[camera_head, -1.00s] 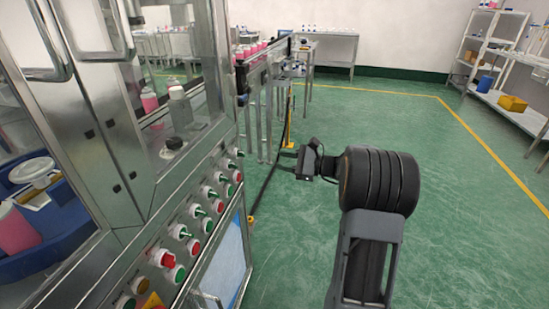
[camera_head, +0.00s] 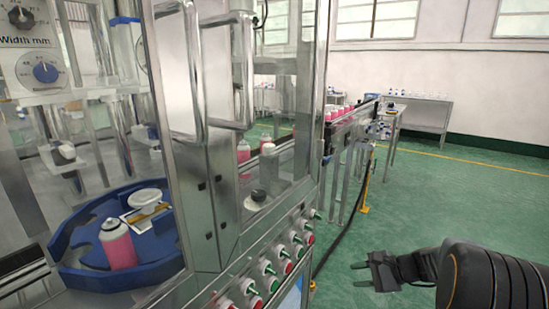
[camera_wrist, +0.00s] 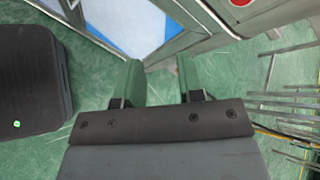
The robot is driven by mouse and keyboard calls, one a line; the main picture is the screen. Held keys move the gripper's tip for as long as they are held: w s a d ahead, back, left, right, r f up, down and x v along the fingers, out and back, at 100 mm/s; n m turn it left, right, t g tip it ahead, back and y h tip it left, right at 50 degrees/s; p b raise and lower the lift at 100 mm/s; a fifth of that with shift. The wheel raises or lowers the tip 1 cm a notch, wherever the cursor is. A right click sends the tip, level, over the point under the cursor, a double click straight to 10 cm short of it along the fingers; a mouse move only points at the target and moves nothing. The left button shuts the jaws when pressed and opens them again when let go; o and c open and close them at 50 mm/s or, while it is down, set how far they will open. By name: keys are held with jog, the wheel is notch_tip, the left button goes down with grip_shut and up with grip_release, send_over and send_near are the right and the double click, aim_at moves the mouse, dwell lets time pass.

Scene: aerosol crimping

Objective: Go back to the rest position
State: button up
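My gripper (camera_head: 361,275) is at the lower right of the head view, over the green floor beside the machine. Its two fingers are apart with nothing between them. The wrist view also shows the open gripper (camera_wrist: 158,85), with the green floor and the foot of the machine beyond it. The crimping machine (camera_head: 222,160) stands at the left with its steel-framed doors and a row of red and green buttons. Inside it a pink can (camera_head: 118,245) sits at a blue rotary table (camera_head: 75,270).
A conveyor (camera_head: 350,125) carrying pink cans runs back from the machine. A table (camera_head: 430,105) with small items stands against the far wall. A dark cable (camera_head: 345,232) lies on the floor by the machine. The green floor (camera_head: 450,200) at the right is open.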

jog(key=s+a+r+n+h+p, duration=0.4)
jog(key=s+r+n+p, duration=0.3)
jog(key=r, duration=0.4)
jog(key=s+a+r+n+g+h+p, duration=0.1)
jog(key=s+a+r+n+h+p, duration=0.3)
jog(key=r, duration=0.8)
jog(key=s+n+h+p, duration=0.2)
jog(key=s+n+p, duration=0.2)
jog(key=s+p, duration=0.1)
jog(key=shift+r+p, duration=0.2)
jog(key=shift+p, duration=0.5)
jog(key=shift+s, duration=0.1)
